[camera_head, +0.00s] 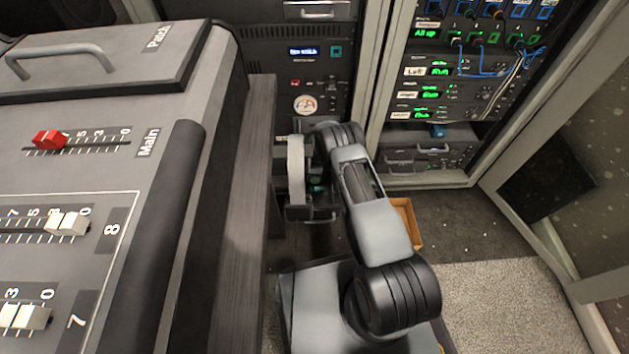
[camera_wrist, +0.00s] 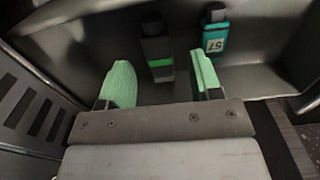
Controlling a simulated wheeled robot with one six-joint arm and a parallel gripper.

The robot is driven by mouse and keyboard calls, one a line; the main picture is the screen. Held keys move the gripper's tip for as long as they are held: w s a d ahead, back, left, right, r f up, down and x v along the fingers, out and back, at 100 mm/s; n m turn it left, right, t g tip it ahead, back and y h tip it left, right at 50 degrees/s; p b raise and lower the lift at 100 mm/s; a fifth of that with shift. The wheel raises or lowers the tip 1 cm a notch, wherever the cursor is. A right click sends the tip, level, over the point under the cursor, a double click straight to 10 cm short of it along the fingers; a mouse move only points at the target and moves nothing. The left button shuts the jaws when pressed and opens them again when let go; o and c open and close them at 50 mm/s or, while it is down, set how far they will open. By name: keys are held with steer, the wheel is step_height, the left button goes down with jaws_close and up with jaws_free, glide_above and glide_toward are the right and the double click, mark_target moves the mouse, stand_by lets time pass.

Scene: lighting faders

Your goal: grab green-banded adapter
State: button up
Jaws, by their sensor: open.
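The green-banded adapter (camera_wrist: 157,60) is a dark upright block with a bright green band, in the wrist view. It stands in a dark tray or drawer (camera_wrist: 262,80). My gripper (camera_wrist: 163,76) is open, with its green-padded fingers apart. In the wrist view the adapter appears between the two fingertips, closer to the right one, and nothing is held. How far it lies beyond the fingertips I cannot tell. In the head view my gripper (camera_head: 312,190) is low in front of the rack, partly hidden by my arm, and I cannot make out the adapter there.
A teal tagged item (camera_wrist: 215,40) marked 57 stands just right of the adapter, close to the right finger. A slotted dark panel (camera_wrist: 30,105) lies at left. In the head view the fader console (camera_head: 185,200) borders my arm on the left; an orange-brown box (camera_head: 408,222) is on the floor.

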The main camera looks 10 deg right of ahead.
step_height(320, 180, down, 3)
steer(key=shift+r+b, duration=0.15)
steer(key=shift+b, duration=0.25)
steer(key=c, duration=1)
steer(key=shift+r, duration=0.15)
